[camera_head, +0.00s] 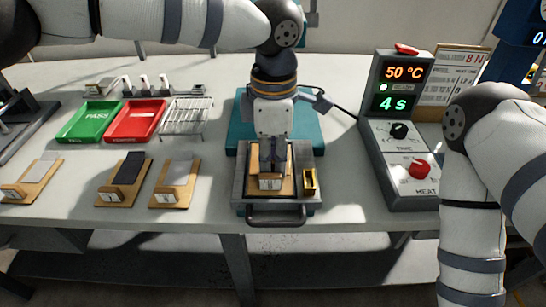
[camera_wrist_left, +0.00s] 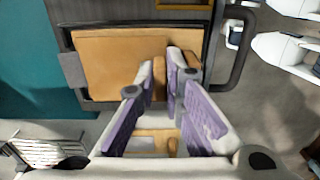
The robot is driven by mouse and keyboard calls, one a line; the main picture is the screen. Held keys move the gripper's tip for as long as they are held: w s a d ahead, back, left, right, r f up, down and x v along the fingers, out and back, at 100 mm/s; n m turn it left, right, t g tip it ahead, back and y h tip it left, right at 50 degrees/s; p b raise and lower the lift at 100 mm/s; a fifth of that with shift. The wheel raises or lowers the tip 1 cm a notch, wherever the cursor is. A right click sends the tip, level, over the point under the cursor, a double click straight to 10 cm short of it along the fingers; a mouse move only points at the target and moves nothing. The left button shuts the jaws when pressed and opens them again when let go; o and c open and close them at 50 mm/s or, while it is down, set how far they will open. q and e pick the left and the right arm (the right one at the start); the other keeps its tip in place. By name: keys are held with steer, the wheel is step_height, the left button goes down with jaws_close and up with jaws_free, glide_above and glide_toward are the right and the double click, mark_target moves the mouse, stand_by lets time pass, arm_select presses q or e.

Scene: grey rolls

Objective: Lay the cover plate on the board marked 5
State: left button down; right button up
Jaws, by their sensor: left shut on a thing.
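My left gripper (camera_head: 272,165) points down over the tray of the teal press and is shut on the end block of a tan wooden board (camera_head: 287,185). That board lies in the tray; it also shows in the left wrist view (camera_wrist_left: 115,65), beside the fingertips (camera_wrist_left: 175,70). A white label (camera_head: 270,184) faces front, its number too small to read. A small brass-coloured piece (camera_head: 309,182) sits at the tray's right side. I cannot make out which part is the cover plate or which board is marked 5. My right gripper is out of view.
Three labelled boards stand left: one far left (camera_head: 34,184), one with a black strip (camera_head: 125,178), one with a grey strip (camera_head: 178,182). Behind them are a green tray (camera_head: 88,122), a red tray (camera_head: 134,121) and a wire rack (camera_head: 187,118). A control box (camera_head: 405,140) stands right.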

arm_select(q)
steer(key=shift+f, duration=0.15)
steer(key=c, duration=2.1)
jaws_free()
steer(key=shift+f, duration=0.1)
steer(key=shift+c, duration=0.2)
steer(key=o, duration=0.5)
steer(key=shift+o, duration=0.2)
step_height(320, 180, up, 12)
steer(key=shift+w, duration=0.25)
